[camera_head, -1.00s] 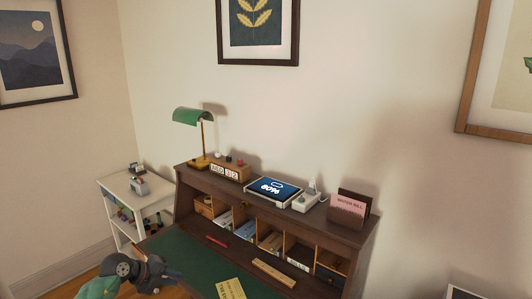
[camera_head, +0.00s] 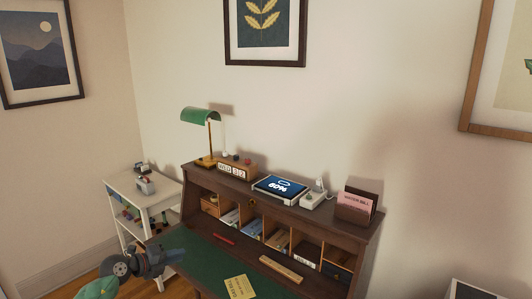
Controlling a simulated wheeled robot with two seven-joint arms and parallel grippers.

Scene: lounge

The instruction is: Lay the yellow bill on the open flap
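The yellow bill (camera_head: 240,287), a yellow paper with dark print, lies flat on the green surface of the desk's open flap (camera_head: 205,270), near the bottom edge of the view. My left gripper (camera_head: 178,257) is at the flap's left edge, apart from the bill and to its left. Its fingers are small and dark here, so I cannot tell whether they are open or shut. My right gripper is out of view.
A red pen (camera_head: 224,239) and a wooden ruler (camera_head: 281,268) lie behind the bill. Pigeonholes with papers stand behind them. A lamp (camera_head: 200,115), tablet (camera_head: 280,187) and letter holder (camera_head: 356,208) are on top. A white side table (camera_head: 150,199) stands at left.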

